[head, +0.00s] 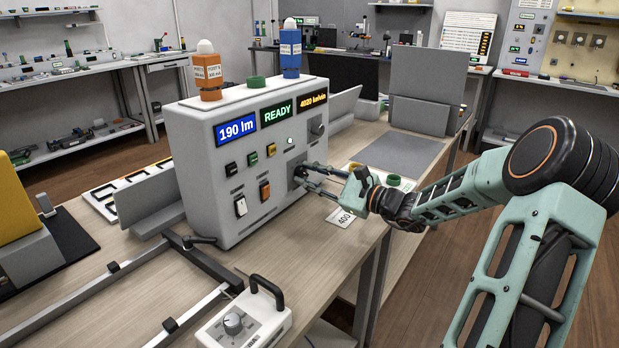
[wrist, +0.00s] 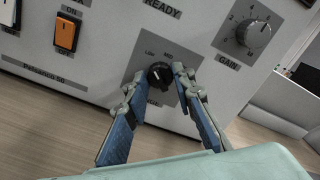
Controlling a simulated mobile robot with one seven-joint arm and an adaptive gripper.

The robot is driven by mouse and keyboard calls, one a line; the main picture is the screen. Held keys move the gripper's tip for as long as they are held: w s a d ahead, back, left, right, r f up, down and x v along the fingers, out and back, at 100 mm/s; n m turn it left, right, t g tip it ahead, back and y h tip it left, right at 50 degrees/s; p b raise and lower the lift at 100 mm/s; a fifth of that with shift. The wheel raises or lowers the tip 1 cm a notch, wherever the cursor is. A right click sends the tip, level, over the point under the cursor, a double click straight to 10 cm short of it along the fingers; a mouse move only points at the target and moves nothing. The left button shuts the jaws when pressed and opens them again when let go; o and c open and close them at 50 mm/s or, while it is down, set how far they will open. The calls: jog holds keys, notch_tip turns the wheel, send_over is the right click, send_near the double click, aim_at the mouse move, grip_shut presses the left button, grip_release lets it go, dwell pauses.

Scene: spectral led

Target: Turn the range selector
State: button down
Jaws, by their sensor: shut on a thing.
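The range selector is a small black knob (wrist: 159,74) on a grey plate low on the front panel of the light-grey instrument box (head: 225,175). In the wrist view its plate bears small labels above and below, partly too blurred to read. My gripper (head: 301,174) reaches the panel from the right in the head view. In the wrist view my gripper (wrist: 153,83) has its two blue-padded fingers on either side of the knob, shut on it. The fingertips cover the knob's sides. In the head view the knob is largely hidden by the fingers.
A larger gain knob (wrist: 254,33) sits up and right of the selector. An orange rocker switch (wrist: 66,34) is to the left. A grey controller box with a handle (head: 245,318) and metal rails (head: 165,262) lie in front. A card marked 400 (head: 341,217) lies below my gripper.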

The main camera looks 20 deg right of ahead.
dwell(0.3)
jog(key=c, duration=1.6)
grip_release()
jog(key=shift+s, duration=0.1)
jog(key=v, duration=1.2)
